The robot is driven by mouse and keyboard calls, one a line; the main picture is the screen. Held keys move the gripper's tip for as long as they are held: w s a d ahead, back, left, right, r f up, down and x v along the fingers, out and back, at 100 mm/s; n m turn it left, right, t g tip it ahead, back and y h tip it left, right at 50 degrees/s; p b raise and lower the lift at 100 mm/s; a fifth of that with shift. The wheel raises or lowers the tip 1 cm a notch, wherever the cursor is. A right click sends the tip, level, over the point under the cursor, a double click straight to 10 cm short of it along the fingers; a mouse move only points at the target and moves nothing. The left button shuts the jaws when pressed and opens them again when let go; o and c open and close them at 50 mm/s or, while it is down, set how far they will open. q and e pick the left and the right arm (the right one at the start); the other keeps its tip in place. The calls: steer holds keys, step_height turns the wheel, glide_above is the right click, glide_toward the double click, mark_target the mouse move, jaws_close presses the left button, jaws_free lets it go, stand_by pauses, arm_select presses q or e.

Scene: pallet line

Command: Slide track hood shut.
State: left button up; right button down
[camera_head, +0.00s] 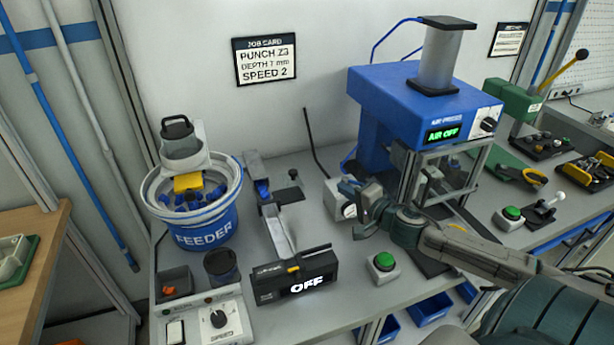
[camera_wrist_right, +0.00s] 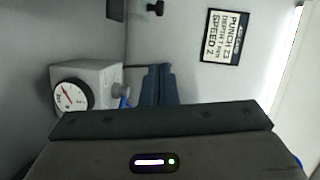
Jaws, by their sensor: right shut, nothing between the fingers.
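The track (camera_head: 279,232) runs from beside the blue feeder bowl toward a black box reading OFF, with blue parts on its far stretch. A dark plate with a small black knob (camera_head: 290,192), which looks like the track hood, sits at the right of the track's middle. A dark knobbed piece also shows at the top of the right wrist view (camera_wrist_right: 155,8). My right gripper (camera_head: 350,188) is right of the plate, apart from it, in front of the press. Its fingers (camera_wrist_right: 158,82) are together and empty. My left gripper is out of view.
A gauge box (camera_head: 347,210) stands close by my right gripper, and its dial shows in the wrist view (camera_wrist_right: 72,95). The blue press (camera_head: 400,92) stands behind. A green button (camera_head: 383,261) and the OFF box (camera_head: 293,276) are at the front.

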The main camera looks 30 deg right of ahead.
mark_target(291, 183)
steer(key=shift+w+r, duration=0.1)
steer(key=shift+w, duration=0.1)
steer(key=w+a+f+b, duration=0.2)
steer(key=w+a, duration=0.1)
steer(key=w, duration=0.9)
steer(key=shift+a, duration=0.35)
steer(key=shift+r, duration=0.1)
